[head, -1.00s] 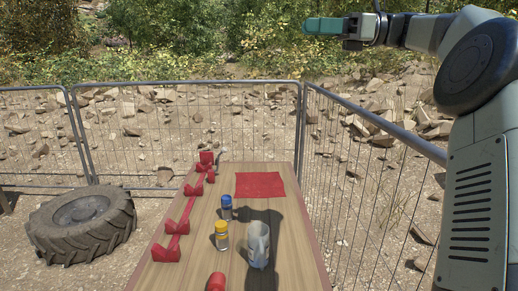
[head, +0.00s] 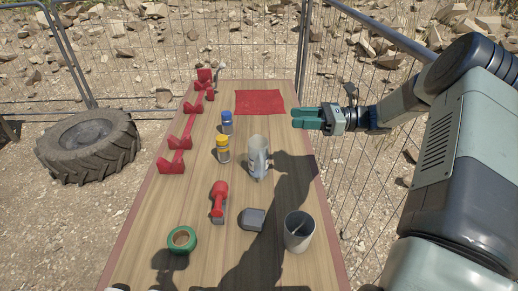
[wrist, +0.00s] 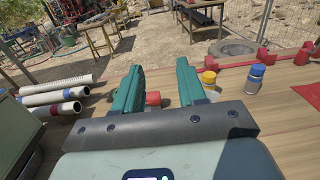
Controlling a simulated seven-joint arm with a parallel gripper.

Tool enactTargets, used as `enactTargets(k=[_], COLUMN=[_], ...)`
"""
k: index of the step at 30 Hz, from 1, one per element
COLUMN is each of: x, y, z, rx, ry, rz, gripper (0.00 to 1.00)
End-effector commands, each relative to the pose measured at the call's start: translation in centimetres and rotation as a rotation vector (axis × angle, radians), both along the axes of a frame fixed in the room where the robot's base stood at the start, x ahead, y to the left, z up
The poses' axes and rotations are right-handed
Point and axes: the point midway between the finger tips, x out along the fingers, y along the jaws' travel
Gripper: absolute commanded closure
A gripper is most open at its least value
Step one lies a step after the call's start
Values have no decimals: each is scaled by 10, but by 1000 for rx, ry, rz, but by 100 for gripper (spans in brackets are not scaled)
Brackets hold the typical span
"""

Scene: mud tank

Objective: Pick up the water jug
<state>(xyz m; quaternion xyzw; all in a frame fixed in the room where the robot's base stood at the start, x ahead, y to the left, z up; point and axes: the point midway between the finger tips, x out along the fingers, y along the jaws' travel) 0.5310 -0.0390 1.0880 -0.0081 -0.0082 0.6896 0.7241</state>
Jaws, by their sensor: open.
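The water jug (head: 257,152) is a pale grey jug with a handle, standing upright on the wooden table, right of a yellow-capped bottle (head: 223,150). My gripper (head: 296,117) is open and empty in the head view. It hangs above the table's right side, up and to the right of the jug in the picture, apart from it. In the wrist view its two green fingers (wrist: 158,80) are spread with a gap between them. I cannot make out the jug clearly there; the fingers may hide it.
A blue-capped bottle (head: 227,122), red-handled tool (head: 218,197), grey block (head: 252,219), grey cup (head: 299,232) and green tape roll (head: 182,240) stand around the jug. A red rack (head: 178,145) lines the left edge. A fence (head: 335,150) runs close on the right.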

Motion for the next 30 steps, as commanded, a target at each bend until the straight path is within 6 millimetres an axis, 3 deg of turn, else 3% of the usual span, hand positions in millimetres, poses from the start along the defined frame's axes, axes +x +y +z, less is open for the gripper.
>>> enactTargets(k=[1,4,6,10,13,17,25,30], x=[-1,0,0,0,1,1,3,5], y=[1,1,1,0,0,7,47,60], z=[-38,-100,-133,-174,-188,-192,-191,-191], rx=[4,1,0,-1,-1,-1,-1,-1], ry=[11,7,2,-1,-3,-3,-1,-2], rz=[0,0,0,-1,0,1,2,0], gripper=[59,59,59,59,59,59,59,59])
